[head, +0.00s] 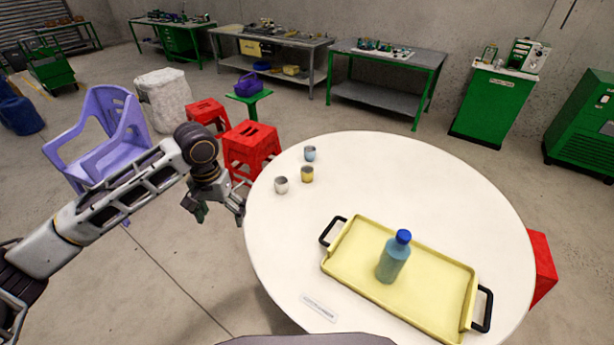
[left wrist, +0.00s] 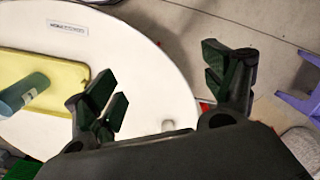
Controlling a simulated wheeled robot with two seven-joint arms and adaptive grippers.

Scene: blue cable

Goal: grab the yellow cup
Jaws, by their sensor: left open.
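The yellow cup (head: 307,175) stands upright on the round white table (head: 400,180), near its left edge. A white cup (head: 281,185) is just to its left and a blue-grey cup (head: 310,154) stands behind it. My left gripper (head: 220,208) is open and empty, beside the table's left edge and apart from the cups. In the left wrist view my left gripper (left wrist: 163,88) has its fingers spread wide, with table edge and floor between them. The yellow cup cannot be made out in the left wrist view. My right gripper is not in view.
A yellow tray (head: 350,265) with black handles holds a blue bottle (head: 393,260) at the table's front. A small label plate (head: 319,307) lies near the front edge. Red stools (head: 250,145) and a purple chair (head: 105,140) stand on the floor. The table's back right is clear.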

